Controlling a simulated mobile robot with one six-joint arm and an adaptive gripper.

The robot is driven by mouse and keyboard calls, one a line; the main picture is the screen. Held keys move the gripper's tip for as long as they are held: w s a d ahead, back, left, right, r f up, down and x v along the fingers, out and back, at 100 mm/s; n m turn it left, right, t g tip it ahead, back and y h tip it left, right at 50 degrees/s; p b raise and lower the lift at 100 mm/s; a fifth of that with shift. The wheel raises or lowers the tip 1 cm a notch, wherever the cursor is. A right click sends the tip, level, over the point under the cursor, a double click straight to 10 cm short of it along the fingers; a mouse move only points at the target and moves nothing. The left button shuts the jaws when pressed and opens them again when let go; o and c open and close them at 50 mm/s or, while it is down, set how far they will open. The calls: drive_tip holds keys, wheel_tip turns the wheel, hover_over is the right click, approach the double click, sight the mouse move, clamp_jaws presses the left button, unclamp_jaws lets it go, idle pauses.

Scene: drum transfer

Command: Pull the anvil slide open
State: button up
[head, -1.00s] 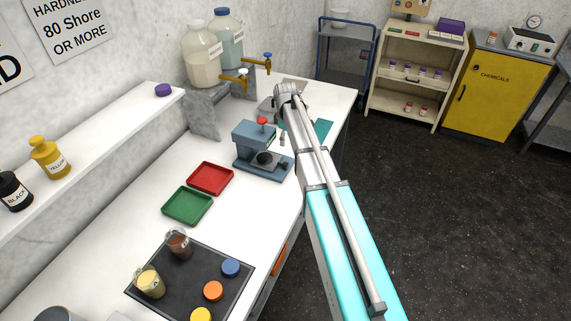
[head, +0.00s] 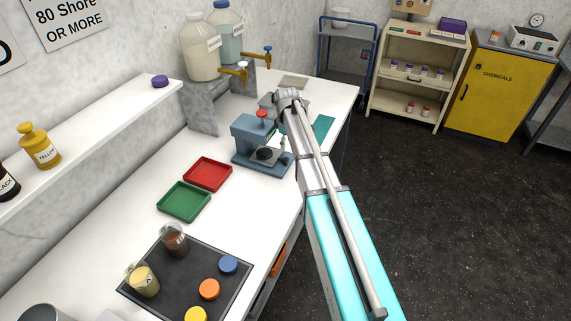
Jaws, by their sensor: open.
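The blue-grey press (head: 248,135) with a red knob (head: 262,114) stands on the white bench. Its anvil slide (head: 276,161) is low at the front, with a round black disc (head: 264,154) on top. My gripper (head: 284,147) shows only as a small grey part at the right side of the press, close to the slide. My own arm hides the rest of it. I see nothing held in it, and I cannot tell whether it touches the slide.
A red tray (head: 208,186) and a green tray (head: 184,213) lie left of the press. A dark mat (head: 208,270) with cups and coloured discs is in front. Large jugs (head: 199,60) with taps stand behind. The bench's right edge runs beneath my arm.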

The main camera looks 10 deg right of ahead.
sight(287, 159)
drive_tip(key=shift+f+b, duration=4)
drive_tip(key=shift+f, duration=0.25)
clamp_jaws()
